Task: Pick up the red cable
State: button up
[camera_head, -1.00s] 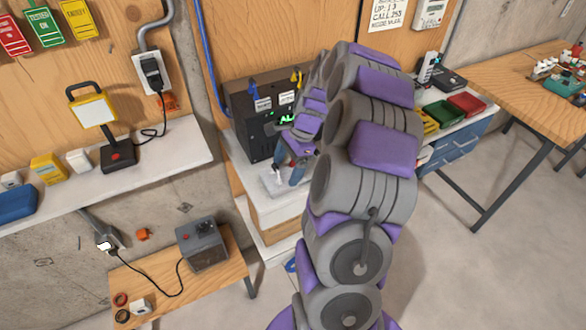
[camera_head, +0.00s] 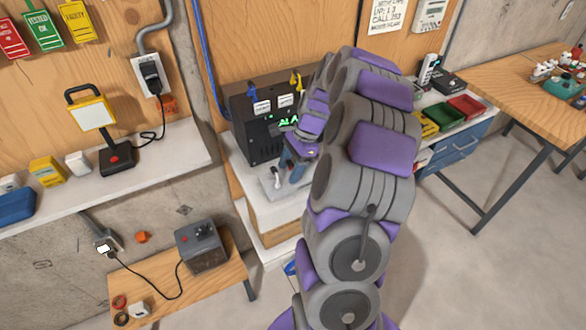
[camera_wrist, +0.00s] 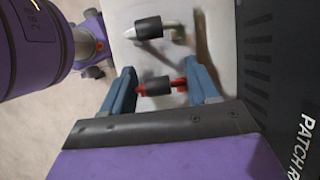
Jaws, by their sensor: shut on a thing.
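The red cable (camera_wrist: 178,84) is a short piece with red ends and a black middle. In the wrist view it lies between the two blue fingers of my gripper (camera_wrist: 164,82), one red end against or near each finger. My gripper is shut on it. In the head view my gripper (camera_head: 298,168) is at the white shelf in front of the black box, and the red cable is not discernible there. A similar cable with white ends (camera_wrist: 171,31) lies on the white surface just beyond the fingers; it also shows in the head view (camera_head: 277,179).
The black box (camera_head: 247,130) with a green display stands right behind my gripper; its lettered face (camera_wrist: 285,90) fills the wrist view's right side. A low wooden bench (camera_head: 235,270) with a grey box (camera_head: 202,248) is at left. Coloured bins (camera_head: 445,114) stand at right.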

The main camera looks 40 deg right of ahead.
jog(key=shift+d, duration=0.4)
jog(key=shift+c, duration=0.9)
jog(key=shift+r+p, duration=0.3)
jog(key=shift+r, duration=0.3)
jog(key=p+v, duration=0.1)
jog(key=v, duration=0.1)
jog(key=shift+r, duration=0.4)
jog(key=s+r+p, duration=0.1)
jog(key=s+p, duration=0.1)
jog(key=s, duration=1.4)
jog(key=shift+p, duration=0.3)
jog(key=shift+a+r, duration=0.1)
jog(key=shift+a, duration=0.05)
